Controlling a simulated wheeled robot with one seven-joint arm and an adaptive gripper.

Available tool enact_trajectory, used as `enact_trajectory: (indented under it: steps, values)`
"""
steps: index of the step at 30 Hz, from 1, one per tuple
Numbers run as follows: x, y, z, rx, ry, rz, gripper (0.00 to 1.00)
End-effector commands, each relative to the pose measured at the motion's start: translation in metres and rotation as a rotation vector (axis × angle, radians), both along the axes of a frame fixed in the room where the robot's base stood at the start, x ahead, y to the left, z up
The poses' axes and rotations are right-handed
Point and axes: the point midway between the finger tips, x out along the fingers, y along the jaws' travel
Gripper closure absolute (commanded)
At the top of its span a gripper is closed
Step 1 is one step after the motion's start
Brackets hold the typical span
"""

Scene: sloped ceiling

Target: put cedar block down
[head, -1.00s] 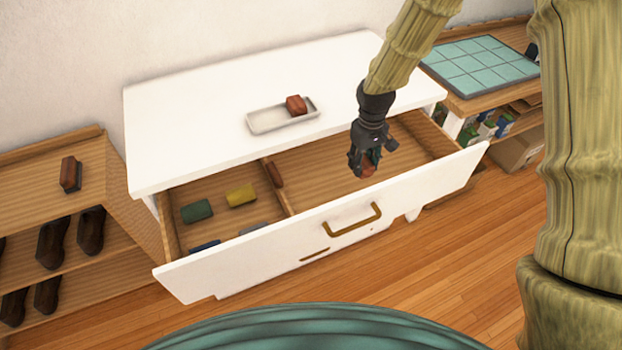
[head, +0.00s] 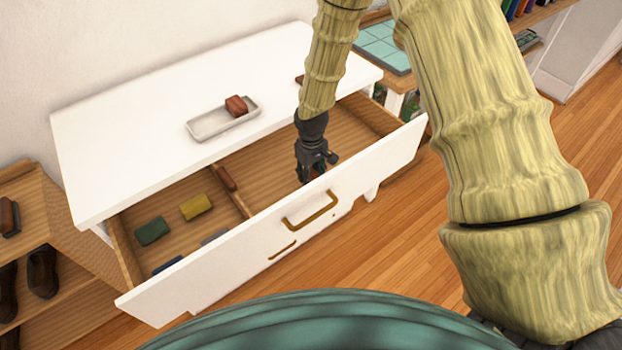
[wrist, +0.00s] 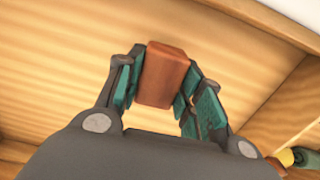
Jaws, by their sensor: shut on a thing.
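The cedar block (wrist: 165,75) is a reddish-brown block. In the wrist view my gripper (wrist: 163,85) is shut on it, with a teal-padded finger on each side. In the head view my gripper (head: 315,166) points down into the right compartment of the open drawer (head: 262,160), just behind the drawer front. The block is mostly hidden there. Bare wooden drawer floor (wrist: 60,60) shows around the block in the wrist view. I cannot tell whether the block touches the floor.
A wooden divider (head: 236,196) splits the drawer. A reddish-brown block (head: 227,178) lies beside it. Green (head: 152,231) and yellow (head: 196,207) blocks lie in the left compartment. On the white cabinet top (head: 130,110), a tray (head: 212,124) holds another reddish-brown block (head: 236,106).

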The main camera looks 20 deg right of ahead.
Motion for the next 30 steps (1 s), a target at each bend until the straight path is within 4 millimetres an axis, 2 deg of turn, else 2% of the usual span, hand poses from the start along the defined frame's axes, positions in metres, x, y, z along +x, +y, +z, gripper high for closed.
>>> enact_trajectory:
  steps: [7,20,21,24,30]
  values:
    - [0.0,0.0,-0.026,0.0,0.001,0.0,0.83]
    - [0.0,0.0,-0.033,0.0,0.0,0.0,0.83]
    - [0.0,0.0,-0.032,0.0,0.0,0.0,0.58]
    - [0.0,0.0,-0.032,0.0,0.0,0.0,0.42]
    - [0.0,0.0,-0.032,0.0,0.0,0.0,0.42]
